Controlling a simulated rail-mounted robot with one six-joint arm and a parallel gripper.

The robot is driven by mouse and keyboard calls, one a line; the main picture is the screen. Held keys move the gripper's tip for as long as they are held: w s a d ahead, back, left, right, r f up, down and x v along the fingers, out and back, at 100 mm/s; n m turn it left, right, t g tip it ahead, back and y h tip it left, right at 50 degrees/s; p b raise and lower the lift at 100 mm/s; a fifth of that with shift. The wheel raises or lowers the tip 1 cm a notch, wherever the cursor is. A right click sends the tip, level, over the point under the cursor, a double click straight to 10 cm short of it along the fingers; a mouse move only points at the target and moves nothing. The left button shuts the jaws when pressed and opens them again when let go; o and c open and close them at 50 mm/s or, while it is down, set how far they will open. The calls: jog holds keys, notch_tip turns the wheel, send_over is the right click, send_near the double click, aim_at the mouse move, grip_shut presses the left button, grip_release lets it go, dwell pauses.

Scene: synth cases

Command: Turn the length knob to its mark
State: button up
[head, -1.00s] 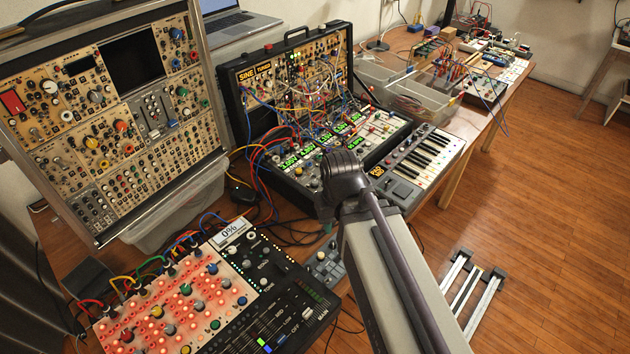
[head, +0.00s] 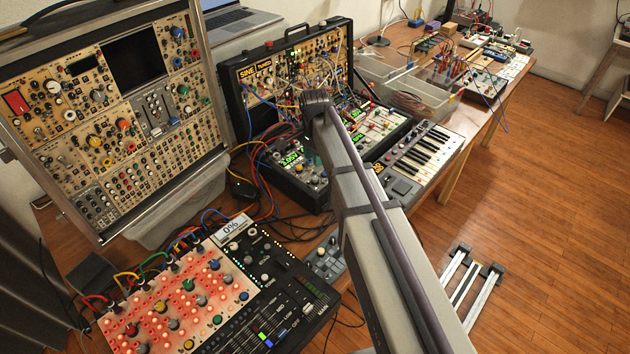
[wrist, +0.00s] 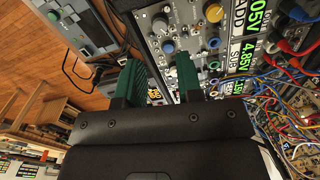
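No label reading "length" is legible, so I cannot tell which knob is the length knob or where its mark is.
Patch cables (wrist: 275,105) crowd the right of the wrist view. A tall modular case (head: 110,120) stands at left, a keyboard (head: 425,155) right of the arm. The wooden floor (head: 540,190) is mostly open.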

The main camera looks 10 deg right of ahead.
aim_at(315, 178)
notch_tip(315, 178, down, 9)
jog(key=b, duration=0.7)
jog(key=shift+r, duration=0.2)
